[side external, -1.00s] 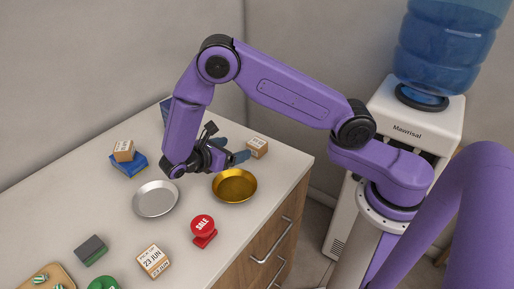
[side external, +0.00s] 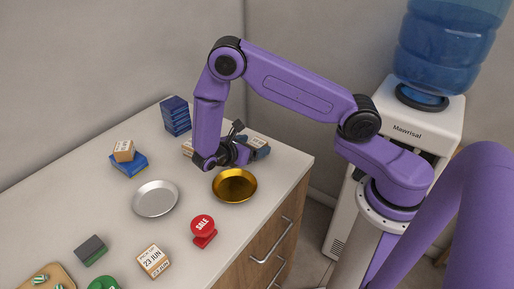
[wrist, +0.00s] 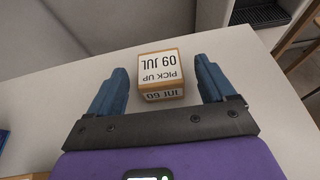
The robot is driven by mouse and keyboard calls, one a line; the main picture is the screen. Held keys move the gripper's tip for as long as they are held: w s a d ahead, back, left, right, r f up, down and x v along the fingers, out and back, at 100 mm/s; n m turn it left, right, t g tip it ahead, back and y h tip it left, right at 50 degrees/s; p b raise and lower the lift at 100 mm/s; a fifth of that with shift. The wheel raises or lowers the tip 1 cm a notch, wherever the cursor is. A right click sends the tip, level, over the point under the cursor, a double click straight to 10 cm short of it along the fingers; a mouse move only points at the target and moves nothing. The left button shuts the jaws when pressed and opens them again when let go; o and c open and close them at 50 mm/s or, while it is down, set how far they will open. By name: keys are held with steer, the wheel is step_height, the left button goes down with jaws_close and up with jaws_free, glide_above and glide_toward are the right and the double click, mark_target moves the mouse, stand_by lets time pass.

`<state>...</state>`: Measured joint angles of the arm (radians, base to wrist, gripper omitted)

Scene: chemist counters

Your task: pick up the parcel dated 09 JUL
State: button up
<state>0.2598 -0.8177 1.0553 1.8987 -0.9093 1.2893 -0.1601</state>
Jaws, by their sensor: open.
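The parcel dated 09 JUL (wrist: 160,70) is a small tan box with a white label, reading upside down in the wrist view. It stands on the counter, and its dated top and near side both show. My gripper (wrist: 161,80) is open, with its two blue fingers on either side of the parcel and visible gaps on both sides. In the side external view my gripper (side external: 253,150) is low over the far right part of the counter and largely hides the parcel there.
A gold dish (side external: 234,186) lies just in front of my gripper, with a silver dish (side external: 155,199) to its left. Another parcel (side external: 188,147) is partly hidden behind my arm. A stack of blue boxes (side external: 176,116) stands at the back. A 23 JUN parcel (side external: 153,261) and a red SALE sign (side external: 203,226) are nearer.

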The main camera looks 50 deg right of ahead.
steer(key=shift+c, duration=0.3)
steer(key=c, duration=1.1)
steer(key=shift+r, duration=0.1)
